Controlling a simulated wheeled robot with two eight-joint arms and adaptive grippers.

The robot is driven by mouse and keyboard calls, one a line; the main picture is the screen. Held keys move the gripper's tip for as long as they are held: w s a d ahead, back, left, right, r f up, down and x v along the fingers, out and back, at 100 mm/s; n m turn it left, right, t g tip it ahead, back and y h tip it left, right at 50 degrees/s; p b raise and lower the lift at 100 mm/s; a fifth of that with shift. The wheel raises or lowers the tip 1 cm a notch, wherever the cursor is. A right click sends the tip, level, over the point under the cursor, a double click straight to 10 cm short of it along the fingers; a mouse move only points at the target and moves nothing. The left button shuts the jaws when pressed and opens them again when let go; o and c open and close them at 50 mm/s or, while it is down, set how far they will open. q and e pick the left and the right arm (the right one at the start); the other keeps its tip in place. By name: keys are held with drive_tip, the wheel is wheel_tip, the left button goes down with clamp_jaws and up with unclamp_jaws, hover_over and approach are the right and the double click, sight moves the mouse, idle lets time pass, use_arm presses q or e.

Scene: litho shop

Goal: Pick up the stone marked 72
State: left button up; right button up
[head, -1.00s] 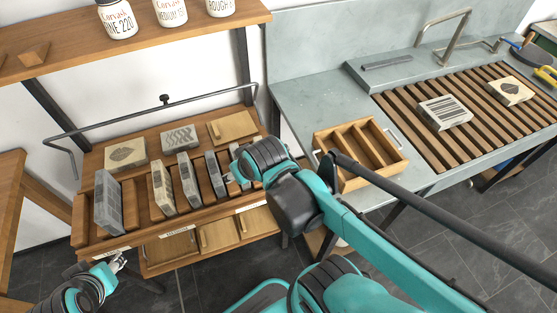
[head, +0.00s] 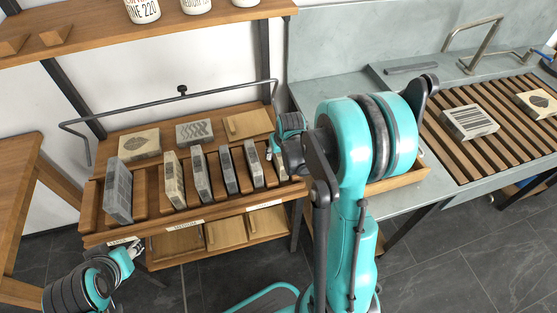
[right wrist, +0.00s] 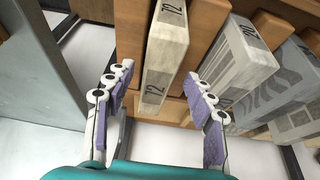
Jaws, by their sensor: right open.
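The stone marked 72 (right wrist: 165,55) is a pale slab standing on edge in the wooden rack. Its number shows on its top edge and on its near end in the right wrist view. My right gripper (right wrist: 164,98) is open, one finger on each side of the line of this stone, with the stone's end between and ahead of the fingertips. In the head view my right gripper (head: 274,150) is at the right end of the row and partly hides it. My left gripper (head: 134,246) is low at the left, in front of the rack, its jaws too small to judge.
Several other stones stand in the rack (head: 152,208), including a larger grey one (head: 118,190). A neighbouring stone (right wrist: 236,65) is close beside the right finger. Two flat stones lie behind the row. A slatted sink board (head: 462,165) is at the right.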

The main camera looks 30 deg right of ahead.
drive_tip(key=b+x, duration=0.1)
drive_tip(key=x, duration=0.3)
drive_tip(key=shift+w+d+b, duration=0.25)
drive_tip(key=shift+w+b, duration=0.15)
drive_tip(key=shift+w, duration=0.1)
drive_tip(key=shift+f+b, duration=0.25)
drive_tip(key=shift+b, duration=0.05)
clamp_jaws()
